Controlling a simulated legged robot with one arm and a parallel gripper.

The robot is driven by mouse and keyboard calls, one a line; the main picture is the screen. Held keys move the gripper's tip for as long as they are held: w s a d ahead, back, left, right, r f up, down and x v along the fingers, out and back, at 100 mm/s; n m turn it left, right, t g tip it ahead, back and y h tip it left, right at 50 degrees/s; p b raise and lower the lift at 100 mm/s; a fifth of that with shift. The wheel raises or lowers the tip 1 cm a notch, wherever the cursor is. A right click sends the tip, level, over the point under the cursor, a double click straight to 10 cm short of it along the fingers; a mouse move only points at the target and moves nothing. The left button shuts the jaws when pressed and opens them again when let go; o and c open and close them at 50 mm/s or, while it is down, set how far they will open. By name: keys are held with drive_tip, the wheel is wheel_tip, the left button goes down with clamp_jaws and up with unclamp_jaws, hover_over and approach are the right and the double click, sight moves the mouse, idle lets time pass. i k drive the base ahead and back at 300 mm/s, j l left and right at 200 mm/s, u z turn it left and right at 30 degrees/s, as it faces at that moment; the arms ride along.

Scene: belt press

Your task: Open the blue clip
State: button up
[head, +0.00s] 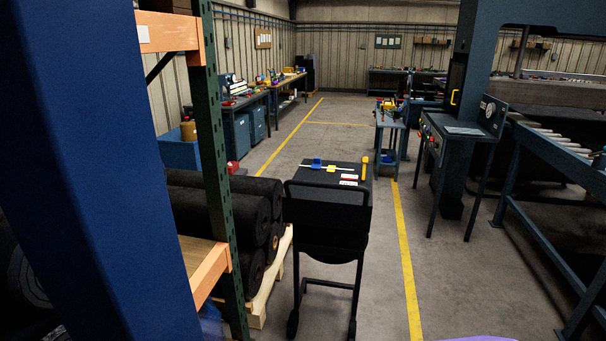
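A small blue block (316,162), which looks like the blue clip, sits on the black top of a cart (328,196) in the head view. It is at or on a thin white strip (340,168), near the strip's left part. A small yellow piece (331,168) is just to its right. The block is too small to tell whether it is open or shut.
A rack with a green upright (216,160) and black rolls (215,215) stands left of the cart. The floor (450,290) to the right is clear. A roller conveyor (560,150) stands far right.

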sight(316, 165)
drive_tip(key=i+l, duration=0.1)
drive_tip(key=i, duration=0.85)
drive_tip(key=i+l, duration=0.1)
drive_tip(key=i, duration=0.85)
drive_tip(key=j+u, duration=0.05)
